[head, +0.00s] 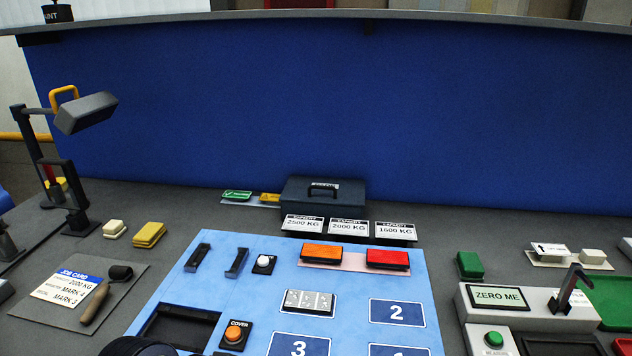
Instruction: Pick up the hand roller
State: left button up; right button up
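The hand roller (97,301) lies on a dark grey mat (45,331) at the lower left in the head view. It has a tan handle, pointing towards the near side, and a black roller head at its far end. It lies just right of the white and blue job card (68,287) on the same mat. Nothing is touching it from above. Neither of my grippers can be made out in this view. A dark rounded shape cuts the bottom edge right of the mat, and I cannot tell what it is.
A lamp-like stand (85,112) rises behind the mat at left. White (115,228) and yellow (149,234) blocks sit behind the roller. A light blue panel (405,278) with switches lies to the right. A dark toolbox (323,192) stands at the back.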

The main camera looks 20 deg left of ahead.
aim_at(121, 273)
jog(key=u, duration=2.2)
